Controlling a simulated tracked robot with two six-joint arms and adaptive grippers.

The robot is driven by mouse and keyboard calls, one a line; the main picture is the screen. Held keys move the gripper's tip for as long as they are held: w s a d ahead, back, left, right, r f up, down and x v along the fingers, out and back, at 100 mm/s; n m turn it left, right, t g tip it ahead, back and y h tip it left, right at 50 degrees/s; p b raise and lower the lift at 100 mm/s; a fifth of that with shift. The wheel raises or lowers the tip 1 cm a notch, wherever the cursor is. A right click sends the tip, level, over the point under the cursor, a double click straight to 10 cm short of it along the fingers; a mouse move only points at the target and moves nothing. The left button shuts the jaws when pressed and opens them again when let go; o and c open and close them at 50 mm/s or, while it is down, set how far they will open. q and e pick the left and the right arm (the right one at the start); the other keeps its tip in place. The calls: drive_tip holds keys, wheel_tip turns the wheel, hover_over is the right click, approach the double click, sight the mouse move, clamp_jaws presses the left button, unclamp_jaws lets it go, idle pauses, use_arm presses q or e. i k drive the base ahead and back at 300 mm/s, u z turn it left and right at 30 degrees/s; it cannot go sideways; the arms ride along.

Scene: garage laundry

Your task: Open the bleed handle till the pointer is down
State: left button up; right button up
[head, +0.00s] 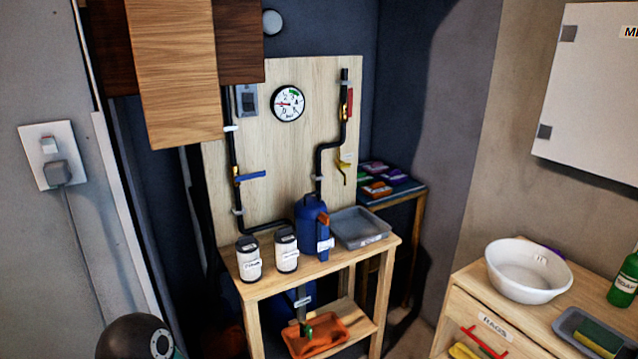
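A round white gauge (288,103) with a green arc near its top hangs on the wooden board; its pointer seems to lie roughly level toward the left. Several handles show on the piping: a level blue handle (251,176), an upright red handle (350,103), a yellow handle (343,167) hanging downward and a green handle (306,330) low under the table. A blue canister (311,225) with an orange-red part stands on the table. The small tags are unreadable, so I cannot tell which handle is the bleed handle. Neither gripper is in view.
The wooden table (335,262) carries two white canisters (248,259) (286,250) and a grey tray (360,228). An orange tray (315,334) sits on its lower shelf. Wooden cabinets (175,65) overhang the upper left. A cabinet with a white basin (527,271) stands at right.

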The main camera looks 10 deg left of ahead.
sight(342, 165)
drive_tip(key=u, duration=0.05)
drive_tip(key=k, duration=0.55)
drive_tip(key=u, duration=0.15)
drive_tip(key=i, duration=1.55)
drive_tip(key=u, duration=0.05)
